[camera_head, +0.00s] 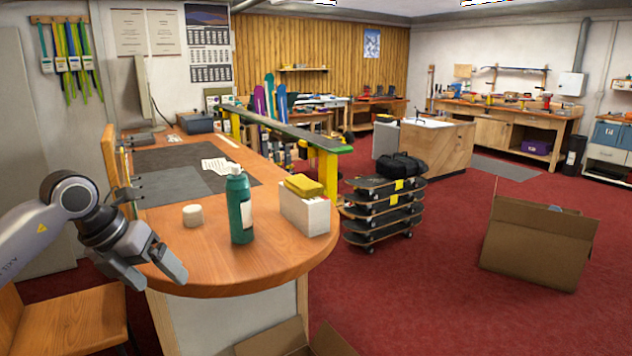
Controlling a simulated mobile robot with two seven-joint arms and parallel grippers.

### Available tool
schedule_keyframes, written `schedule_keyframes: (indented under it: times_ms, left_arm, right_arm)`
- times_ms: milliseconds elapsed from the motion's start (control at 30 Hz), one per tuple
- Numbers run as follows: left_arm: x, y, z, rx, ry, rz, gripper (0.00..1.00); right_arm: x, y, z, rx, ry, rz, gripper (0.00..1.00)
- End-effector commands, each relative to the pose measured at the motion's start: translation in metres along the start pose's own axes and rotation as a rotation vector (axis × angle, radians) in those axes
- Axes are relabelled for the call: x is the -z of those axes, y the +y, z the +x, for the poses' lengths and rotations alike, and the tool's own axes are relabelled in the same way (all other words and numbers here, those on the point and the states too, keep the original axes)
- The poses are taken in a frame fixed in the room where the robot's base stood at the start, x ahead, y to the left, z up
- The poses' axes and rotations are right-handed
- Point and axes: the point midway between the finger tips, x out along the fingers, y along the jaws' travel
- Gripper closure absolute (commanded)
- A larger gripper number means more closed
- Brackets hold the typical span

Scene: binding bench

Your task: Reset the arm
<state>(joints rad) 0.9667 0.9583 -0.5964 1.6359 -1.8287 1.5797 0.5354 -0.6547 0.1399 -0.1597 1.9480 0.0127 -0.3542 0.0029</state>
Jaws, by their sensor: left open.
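My left gripper (160,275) is at the left, its arm coming in from the left edge. Its two fingers are apart and I see nothing between them. It hangs over the near left edge of the wooden counter (205,270). A white round puck-like item (192,214) stands on the counter to the right of the gripper, apart from it. A green bottle (240,205) stands upright further right. My right gripper is not in view.
A white box (305,212) with a yellow item (304,186) on top stands on the counter's right. Stacked skateboards (383,210) stand beside the counter. An open cardboard box (538,245) sits on the red carpet (440,290). A wooden chair (70,318) is below the arm.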

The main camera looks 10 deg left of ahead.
Motion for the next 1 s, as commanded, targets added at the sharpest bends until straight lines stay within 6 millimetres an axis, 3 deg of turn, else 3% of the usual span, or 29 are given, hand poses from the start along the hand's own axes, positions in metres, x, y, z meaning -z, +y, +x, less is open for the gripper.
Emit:
schedule_keyframes:
  times_ms: [33, 200, 400, 500, 633, 733, 867, 1000]
  left_arm:
    - [0.013, -0.024, 0.023, 0.107, 0.029, 0.020, 0.16]
    - [0.053, -0.106, 0.069, 0.511, 0.081, 0.007, 0.16]
    - [0.090, -0.179, 0.084, 0.976, 0.093, -0.208, 0.16]
    - [0.099, -0.197, 0.084, 1.167, 0.078, -0.392, 0.16]
    - [0.104, -0.199, 0.088, 1.350, 0.039, -0.698, 0.16]
    - [0.108, -0.185, 0.100, 1.431, -0.002, -0.975, 0.16]
    - [0.122, -0.153, 0.127, 1.448, -0.060, -1.371, 0.16]
    - [0.162, -0.109, 0.169, 1.344, -0.114, -1.817, 0.16]
  right_arm:
    - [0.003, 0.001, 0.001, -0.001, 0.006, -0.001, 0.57]
    - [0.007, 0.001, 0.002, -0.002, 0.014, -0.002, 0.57]
    - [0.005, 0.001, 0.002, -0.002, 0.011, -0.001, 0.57]
    - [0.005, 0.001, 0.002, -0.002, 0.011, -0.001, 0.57]
    - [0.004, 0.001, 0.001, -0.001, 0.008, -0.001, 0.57]
    - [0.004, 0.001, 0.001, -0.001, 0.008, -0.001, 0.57]
    - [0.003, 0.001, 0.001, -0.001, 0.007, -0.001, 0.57]
    - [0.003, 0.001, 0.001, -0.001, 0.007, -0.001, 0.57]
